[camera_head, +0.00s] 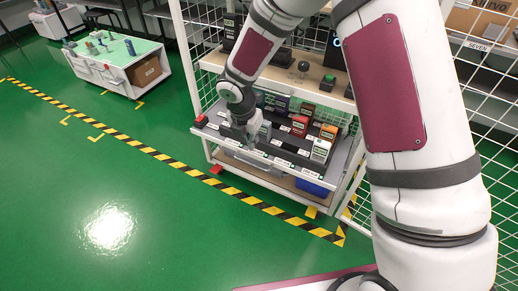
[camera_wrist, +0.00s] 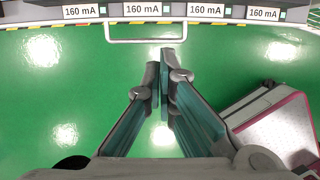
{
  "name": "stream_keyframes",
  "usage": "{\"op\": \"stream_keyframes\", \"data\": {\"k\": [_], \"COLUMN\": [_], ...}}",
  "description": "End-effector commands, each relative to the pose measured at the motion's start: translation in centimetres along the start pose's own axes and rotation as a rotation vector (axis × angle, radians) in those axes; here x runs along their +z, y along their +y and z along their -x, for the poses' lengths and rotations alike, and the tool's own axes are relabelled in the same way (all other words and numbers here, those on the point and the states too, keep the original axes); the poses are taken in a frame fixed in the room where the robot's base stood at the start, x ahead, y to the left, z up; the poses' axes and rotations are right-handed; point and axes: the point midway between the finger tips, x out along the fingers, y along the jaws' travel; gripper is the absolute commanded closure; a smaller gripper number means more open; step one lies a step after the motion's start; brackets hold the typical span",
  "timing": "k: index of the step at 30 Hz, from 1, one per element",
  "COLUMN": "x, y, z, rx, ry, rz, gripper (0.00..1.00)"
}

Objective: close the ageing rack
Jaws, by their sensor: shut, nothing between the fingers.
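The ageing rack's dark tray (camera_head: 285,158) holds several testers in red, orange, white and dark colours, and it juts out in front of the shelf above. In the wrist view its front edge (camera_wrist: 237,14) carries several "160 mA" labels at the top. A pale bar handle (camera_wrist: 146,40) sticks out from that edge over the green floor. My gripper (camera_wrist: 166,68) is shut and empty, its tips close below the right part of the handle in the picture; I cannot tell whether they touch. In the head view my gripper (camera_head: 236,134) is at the tray's front left, partly hidden by my wrist.
A wooden shelf (camera_head: 214,61) with devices is above the tray, and a blue bin (camera_head: 312,187) sits below. White wire mesh panels (camera_head: 490,165) flank the rack. A green-topped table (camera_head: 118,50) stands at the far left. The green floor in front is clear.

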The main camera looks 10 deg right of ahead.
Motion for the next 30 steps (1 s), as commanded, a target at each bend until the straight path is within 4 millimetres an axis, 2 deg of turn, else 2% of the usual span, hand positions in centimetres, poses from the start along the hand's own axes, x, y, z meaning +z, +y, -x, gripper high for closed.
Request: {"op": "stream_keyframes", "data": {"k": [4,8,22,24,30], "x": [-0.6,-0.6,-0.5,1.0,3.0], "y": [0.6,0.6,0.7,0.8,0.8], "z": [0.0,-1.3,-10.3,-10.3,-10.6], "rx": [0.018,0.017,0.016,0.019,0.018], "ry": [-0.019,-0.018,-0.017,-0.019,-0.018], "rz": [0.000,-0.002,0.000,-0.007,-0.004], "gripper": [1.00,1.00,1.00,1.00,1.00]}}
